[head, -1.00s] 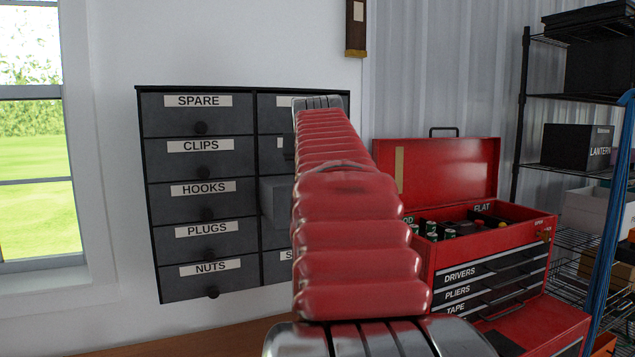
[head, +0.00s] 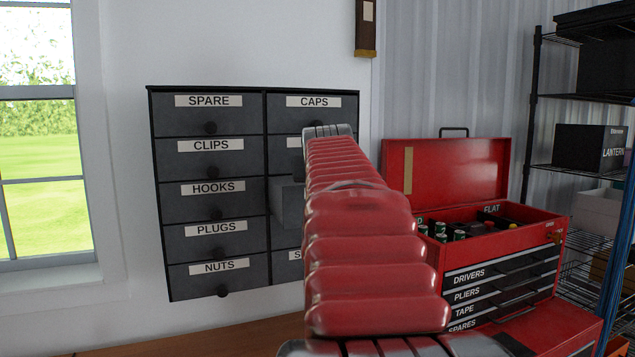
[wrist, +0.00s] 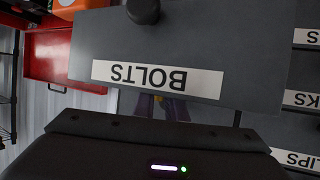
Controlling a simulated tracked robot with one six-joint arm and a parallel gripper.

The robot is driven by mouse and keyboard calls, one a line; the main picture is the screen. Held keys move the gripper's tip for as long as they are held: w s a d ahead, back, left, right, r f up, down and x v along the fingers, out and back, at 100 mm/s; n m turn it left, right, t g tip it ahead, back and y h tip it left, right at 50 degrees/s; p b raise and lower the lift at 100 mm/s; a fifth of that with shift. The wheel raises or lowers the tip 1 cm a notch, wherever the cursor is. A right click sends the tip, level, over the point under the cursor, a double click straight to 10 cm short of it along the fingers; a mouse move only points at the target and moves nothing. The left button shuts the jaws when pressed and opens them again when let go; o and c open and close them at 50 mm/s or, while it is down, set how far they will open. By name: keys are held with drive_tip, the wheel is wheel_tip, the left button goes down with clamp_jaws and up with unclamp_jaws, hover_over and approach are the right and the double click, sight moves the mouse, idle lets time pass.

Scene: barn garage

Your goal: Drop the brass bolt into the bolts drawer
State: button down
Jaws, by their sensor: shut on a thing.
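The bolts drawer (wrist: 240,55) fills the middle of the wrist view, upside down, with its BOLTS label and a round knob. In the head view a pulled-out drawer (head: 284,204) juts from the right column of the grey cabinet, partly hidden by my arm. My gripper (wrist: 162,108) shows in the wrist view as dark purple fingers at the drawer front's top edge, their tips hidden behind that front. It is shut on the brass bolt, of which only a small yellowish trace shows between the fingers. My arm hides the gripper in the head view.
The cabinet's other labelled drawers, such as the CAPS drawer (head: 330,112) and the HOOKS drawer (head: 238,203), look shut. An open red toolbox (head: 490,270) stands close on the right, before a wire shelf (head: 545,168). A window is at the left.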

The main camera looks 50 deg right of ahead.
drive_tip(key=shift+f, duration=0.5)
drive_tip(key=shift+f, duration=0.25)
drive_tip(key=c, duration=1.8)
unclamp_jaws()
drive_tip(key=shift+f, duration=0.25)
drive_tip(key=shift+r, duration=0.1)
drive_tip(key=shift+d+r, duration=0.1)
drive_tip(key=shift+r, duration=0.5)
drive_tip(key=v, duration=1.2)
drive_tip(key=shift+r, duration=0.3)
